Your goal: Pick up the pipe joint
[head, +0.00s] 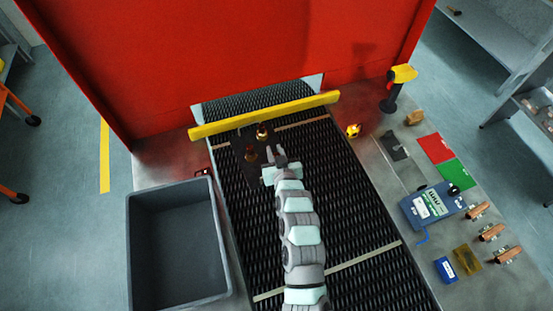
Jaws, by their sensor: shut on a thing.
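My gripper (271,152) is over the mesh belt (330,190), at the end of my arm, pointing toward the yellow bar. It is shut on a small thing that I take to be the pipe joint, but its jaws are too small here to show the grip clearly. A small brass-coloured piece (262,132) shows just beyond the fingertips. A small reddish-brown piece (250,154) shows just left of the fingers. Both are over a dark patch on the belt. I cannot tell whether either piece touches the fingers.
A yellow bar (265,115) crosses the belt before the red housing (230,50). A grey bin (135,245), empty, stands left. On the right bench are a yellow-black handheld tool (400,80), red (435,149) and green (457,174) squares, a blue device (425,208) and several copper-coloured pieces (491,232).

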